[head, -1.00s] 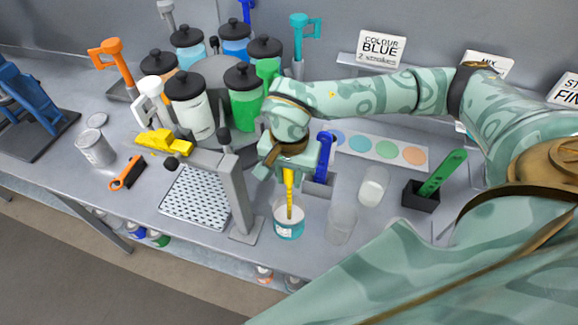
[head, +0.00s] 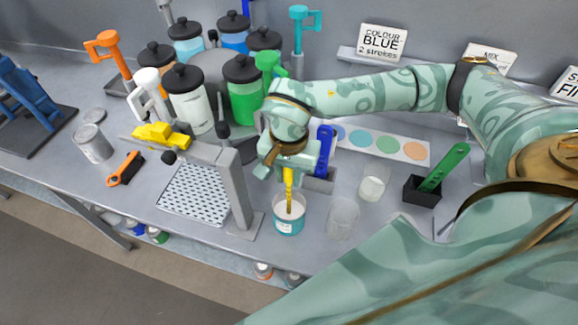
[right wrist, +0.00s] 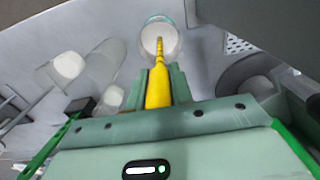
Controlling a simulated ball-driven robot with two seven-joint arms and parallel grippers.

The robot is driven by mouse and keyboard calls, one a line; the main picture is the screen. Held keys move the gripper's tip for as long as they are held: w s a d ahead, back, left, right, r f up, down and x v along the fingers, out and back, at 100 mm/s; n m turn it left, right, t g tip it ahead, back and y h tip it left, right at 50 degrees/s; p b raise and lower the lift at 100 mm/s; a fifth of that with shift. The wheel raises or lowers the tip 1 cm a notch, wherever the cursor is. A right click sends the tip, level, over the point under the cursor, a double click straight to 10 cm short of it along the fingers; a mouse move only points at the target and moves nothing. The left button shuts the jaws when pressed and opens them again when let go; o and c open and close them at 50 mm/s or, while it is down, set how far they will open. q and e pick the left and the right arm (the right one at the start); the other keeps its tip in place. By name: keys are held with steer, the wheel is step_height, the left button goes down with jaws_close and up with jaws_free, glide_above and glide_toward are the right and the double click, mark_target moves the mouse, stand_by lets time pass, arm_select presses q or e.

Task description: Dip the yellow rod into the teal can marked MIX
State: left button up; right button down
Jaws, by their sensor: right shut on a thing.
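The teal can (head: 288,227) stands upright near the front edge of the bench, open at the top, with white contents. Its label is too small to read. My right gripper (head: 289,168) is above the can, shut on the yellow rod (head: 288,187). The rod points down, and its tip lies within the can's opening in the head view. In the right wrist view the rod (right wrist: 158,87) also runs over the can's opening (right wrist: 161,38). I cannot tell whether the tip touches the contents. My left gripper is not in view.
Two clear cups, one at the can's right (head: 342,217) and one farther back (head: 375,183), stand close by. A grey post (head: 240,195) and a perforated tray (head: 193,194) are at its left. A blue tool (head: 325,150) stands in a holder behind my gripper.

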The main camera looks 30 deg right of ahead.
steer(key=shift+s+f, duration=0.1)
steer(key=shift+f, duration=0.1)
steer(key=shift+r, duration=0.3)
step_height(320, 180, up, 14)
steer(key=p, duration=1.1)
steer(key=shift+r+p, duration=0.15)
steer(key=shift+p, duration=0.15)
